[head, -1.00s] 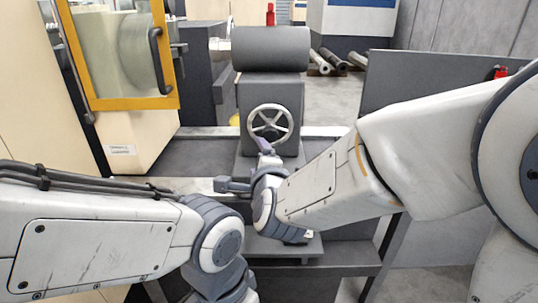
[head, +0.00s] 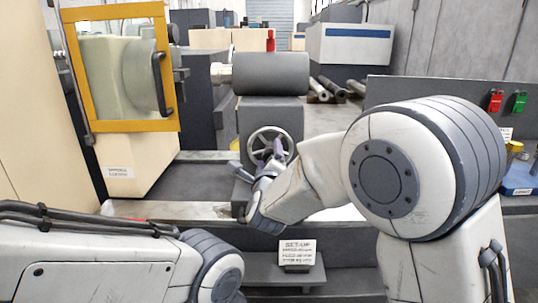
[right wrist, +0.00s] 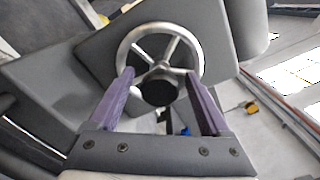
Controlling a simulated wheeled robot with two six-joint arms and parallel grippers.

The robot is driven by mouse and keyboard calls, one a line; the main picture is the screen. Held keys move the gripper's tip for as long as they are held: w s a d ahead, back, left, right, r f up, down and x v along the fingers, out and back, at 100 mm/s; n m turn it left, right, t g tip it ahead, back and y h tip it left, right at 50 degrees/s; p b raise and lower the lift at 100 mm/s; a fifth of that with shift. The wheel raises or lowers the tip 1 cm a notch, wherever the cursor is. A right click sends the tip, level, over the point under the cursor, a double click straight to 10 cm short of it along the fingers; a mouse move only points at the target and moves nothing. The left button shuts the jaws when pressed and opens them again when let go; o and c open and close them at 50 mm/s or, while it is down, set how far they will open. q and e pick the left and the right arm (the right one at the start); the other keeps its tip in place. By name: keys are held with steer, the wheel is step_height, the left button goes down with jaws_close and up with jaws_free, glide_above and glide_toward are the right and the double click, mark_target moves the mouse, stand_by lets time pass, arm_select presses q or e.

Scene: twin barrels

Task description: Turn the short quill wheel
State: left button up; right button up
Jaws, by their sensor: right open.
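The quill wheel (head: 270,142) is a silver spoked handwheel on the front of the grey tailstock (head: 253,115), under its thick grey cylinder (head: 271,74). The wheel also shows in the right wrist view (right wrist: 186,40), with a dark round hub. My right gripper (head: 270,152) is in front of the wheel and hides its lower part. In the right wrist view my right gripper (right wrist: 160,82) is open, with its two purple fingers either side of the hub. I cannot tell whether they touch the rim. My left arm enters at the lower left; its gripper is out of frame.
A small label plate (head: 297,252) stands on a shelf below the wheel. A yellow-framed guard window (head: 120,68) is at the left. A grey panel (head: 430,90) with red and green padlocks is at the right. Floor beyond the tailstock is partly clear.

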steer(key=shift+w, duration=0.2)
steer(key=shift+c, duration=0.4)
jaws_close()
